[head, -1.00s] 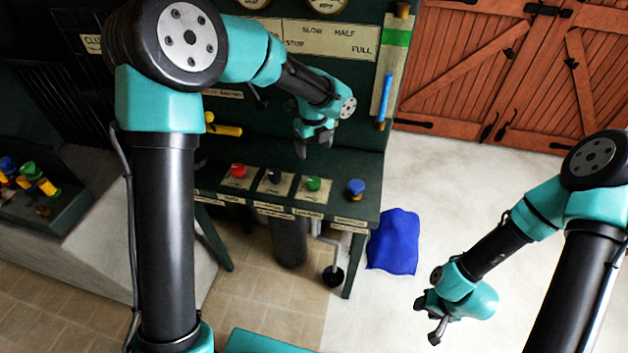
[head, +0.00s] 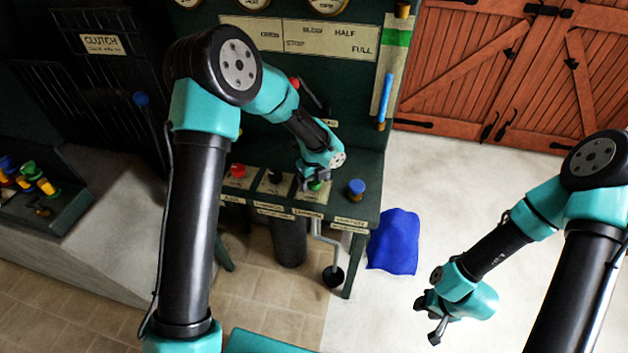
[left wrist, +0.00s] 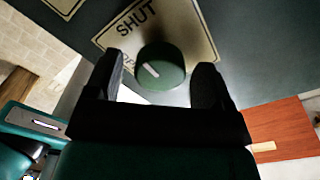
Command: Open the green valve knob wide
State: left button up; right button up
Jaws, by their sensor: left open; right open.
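The green valve knob (head: 314,185) is on the bench's sloped front panel, mostly covered by my left gripper in the head view. In the left wrist view the knob (left wrist: 160,72) is round, dark green, with a white pointer mark, on a pale plate (left wrist: 190,25) reading "SHUT". My right gripper (head: 432,318) is open and empty over the pale floor at right.
A red knob (head: 238,171) and a dark knob (head: 275,176) sit to the left of the green one. A blue knob (head: 356,187) stands close on the right. A blue cloth (head: 393,242) lies on the floor.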

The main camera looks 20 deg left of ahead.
pick_arm(q)
jog(key=c, duration=0.9)
jog(key=shift+n, duration=0.3)
jog(key=n, duration=0.8)
jog(key=shift+n, duration=0.3)
jog(key=n, duration=0.4)
jog(key=shift+n, duration=2.5)
